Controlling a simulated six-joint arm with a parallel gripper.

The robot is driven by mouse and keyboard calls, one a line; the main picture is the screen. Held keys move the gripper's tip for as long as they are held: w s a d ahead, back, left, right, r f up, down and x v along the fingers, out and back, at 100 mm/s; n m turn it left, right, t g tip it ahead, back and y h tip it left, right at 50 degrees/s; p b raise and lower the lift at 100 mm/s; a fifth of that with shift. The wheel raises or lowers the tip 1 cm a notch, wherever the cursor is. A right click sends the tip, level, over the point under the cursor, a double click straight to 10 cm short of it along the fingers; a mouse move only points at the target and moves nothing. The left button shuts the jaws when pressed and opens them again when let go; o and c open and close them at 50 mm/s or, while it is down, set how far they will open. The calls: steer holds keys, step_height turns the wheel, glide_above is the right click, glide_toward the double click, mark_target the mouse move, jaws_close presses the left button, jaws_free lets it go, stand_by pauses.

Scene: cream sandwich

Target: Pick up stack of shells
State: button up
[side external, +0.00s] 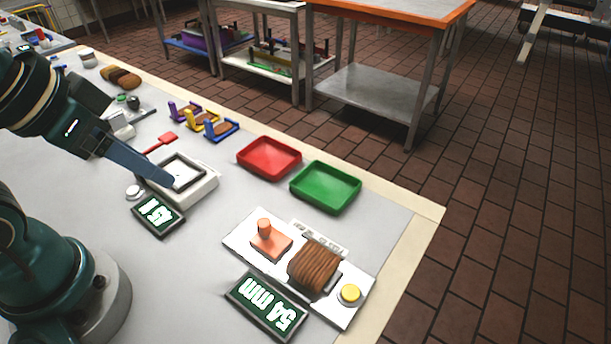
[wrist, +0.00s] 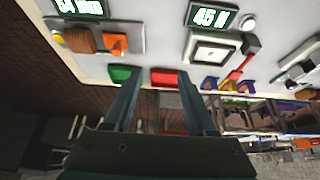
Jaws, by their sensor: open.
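A brown ridged stack of shells (side external: 315,267) lies on a white station plate (side external: 246,236), between an orange block with a knob (side external: 269,243) and a yellow button (side external: 349,293). In the wrist view the stack (wrist: 82,40) shows near the upper left, beside the orange block. My gripper (side external: 170,182) appears over the white square device at the left, well away from the stack. In the wrist view my gripper (wrist: 160,76) has its two fingers spread with nothing between them.
A red tray (side external: 269,172) and a green tray (side external: 352,187) stand empty near the table's far edge. A display reading 54 mm (side external: 266,304) sits before the stack. Coloured holders (side external: 221,133) and a red spatula (side external: 162,142) lie behind the white device (side external: 205,190).

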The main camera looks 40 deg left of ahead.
steer(key=shift+o, duration=0.2)
steer(key=o, duration=0.6)
steer(key=shift+o, duration=0.2)
steer(key=w+d+r+n, duration=0.2)
steer(key=w+r, duration=0.2)
steer(key=m+g, duration=0.2)
steer(key=g, duration=0.4)
glide_above(314, 259)
step_height(314, 259, down, 12)
steer(key=shift+f, duration=2.55)
